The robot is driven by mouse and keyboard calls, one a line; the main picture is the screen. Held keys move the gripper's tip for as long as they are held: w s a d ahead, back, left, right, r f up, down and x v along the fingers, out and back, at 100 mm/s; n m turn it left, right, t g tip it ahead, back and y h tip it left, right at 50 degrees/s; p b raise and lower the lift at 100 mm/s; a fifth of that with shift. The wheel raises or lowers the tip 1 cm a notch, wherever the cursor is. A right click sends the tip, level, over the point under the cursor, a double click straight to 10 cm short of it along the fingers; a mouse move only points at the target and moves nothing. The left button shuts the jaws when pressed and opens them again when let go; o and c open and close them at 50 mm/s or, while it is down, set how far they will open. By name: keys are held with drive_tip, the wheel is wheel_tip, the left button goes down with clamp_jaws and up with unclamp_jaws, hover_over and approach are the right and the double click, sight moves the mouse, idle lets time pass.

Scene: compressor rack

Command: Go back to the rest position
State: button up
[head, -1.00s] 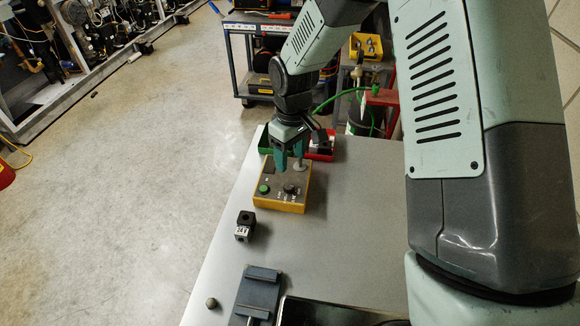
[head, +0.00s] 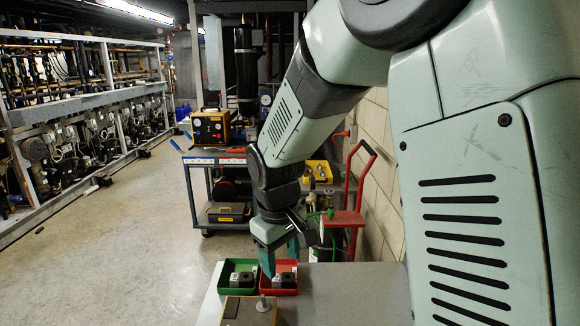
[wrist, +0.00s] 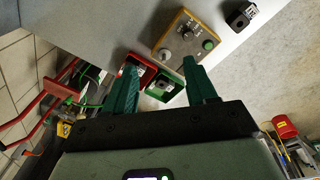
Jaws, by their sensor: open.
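My gripper (head: 280,262) is open and empty, with teal fingers pointing down over the table. In the wrist view my gripper (wrist: 160,84) shows its two fingers well apart with nothing between them. The yellow control box (head: 235,321) is partly cut off at the bottom. The wrist view shows the control box (wrist: 181,26) whole, with a green button and a knob, beyond the fingertips.
Both trays hold dark-and-grey parts. A black block with a white label (wrist: 240,15) lies on the table (wrist: 110,30) beyond the box. A tool cart (head: 225,162), a red hand truck (head: 350,215) and a block wall stand behind. The floor to the left is open.

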drive_tip(key=s+d+r+m+t, duration=0.1)
drive_tip(key=s+d+r+m, duration=0.1)
drive_tip(key=s+d+r, duration=0.3)
drive_tip(key=s+d+r+m+t, duration=0.1)
drive_tip(key=s+d+r+m, duration=0.2)
drive_tip(key=r, duration=0.4)
drive_tip(key=s+d+r+m+t, duration=0.1)
drive_tip(key=s+d+r, duration=0.1)
drive_tip(key=s, duration=0.4)
drive_tip(key=s+d+r+m+t, duration=0.1)
drive_tip(key=s+d+r+m, duration=0.1)
drive_tip(key=s, duration=0.4)
drive_tip(key=shift+s+d, duration=0.4)
drive_tip(key=shift+d, duration=0.2)
drive_tip(key=shift+r, duration=0.1)
